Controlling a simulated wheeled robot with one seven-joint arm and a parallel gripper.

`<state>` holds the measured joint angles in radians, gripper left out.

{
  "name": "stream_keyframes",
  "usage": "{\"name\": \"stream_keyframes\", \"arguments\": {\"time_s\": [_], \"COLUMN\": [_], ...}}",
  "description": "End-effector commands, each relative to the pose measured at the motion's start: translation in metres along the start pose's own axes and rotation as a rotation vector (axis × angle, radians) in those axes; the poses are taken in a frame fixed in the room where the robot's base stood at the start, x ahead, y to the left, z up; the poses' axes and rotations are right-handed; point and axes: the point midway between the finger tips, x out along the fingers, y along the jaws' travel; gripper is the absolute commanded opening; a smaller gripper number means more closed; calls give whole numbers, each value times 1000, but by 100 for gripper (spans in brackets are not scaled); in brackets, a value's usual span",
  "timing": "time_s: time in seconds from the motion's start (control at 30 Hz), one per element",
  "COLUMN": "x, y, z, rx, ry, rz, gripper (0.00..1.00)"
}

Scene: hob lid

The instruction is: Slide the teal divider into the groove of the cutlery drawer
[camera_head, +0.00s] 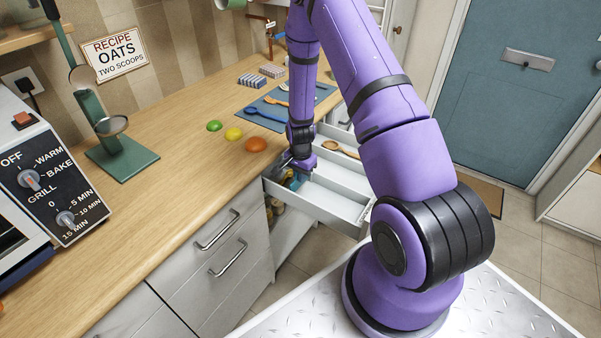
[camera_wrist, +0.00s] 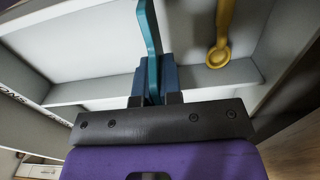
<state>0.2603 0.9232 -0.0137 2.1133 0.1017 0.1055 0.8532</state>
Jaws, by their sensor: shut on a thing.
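The teal divider (camera_wrist: 151,42) shows in the wrist view as a narrow upright strip, seen nearly edge-on, running from the top edge down to my gripper. My gripper (camera_wrist: 156,99) is shut on it. A darker blue piece (camera_wrist: 171,77) sits beside the strip by the fingertips; I cannot tell what it belongs to. In the head view my gripper (camera_head: 299,165) is at the left end of the open cutlery drawer (camera_head: 318,203), with a little teal (camera_head: 293,183) showing under it. The groove cannot be made out, nor whether the divider touches it.
A wooden spoon (camera_head: 340,149) lies in the drawer's back compartment; a yellow spoon (camera_wrist: 221,40) shows in the wrist view. The front compartment looks mostly bare. The counter (camera_head: 190,180) borders the drawer on the left, with green, yellow and orange items (camera_head: 256,145) near its edge.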

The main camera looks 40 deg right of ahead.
Motion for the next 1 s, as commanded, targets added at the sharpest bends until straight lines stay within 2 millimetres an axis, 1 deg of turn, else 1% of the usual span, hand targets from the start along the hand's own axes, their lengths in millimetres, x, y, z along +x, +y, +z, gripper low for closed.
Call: {"name": "stream_keyframes", "arguments": {"time_s": [0.5,1.0], "x": [20,24], "y": [0,0], "z": [0,0], "rx": [-1,-1], "ry": [-1,0], "rz": [1,0], "gripper": [0,0]}}
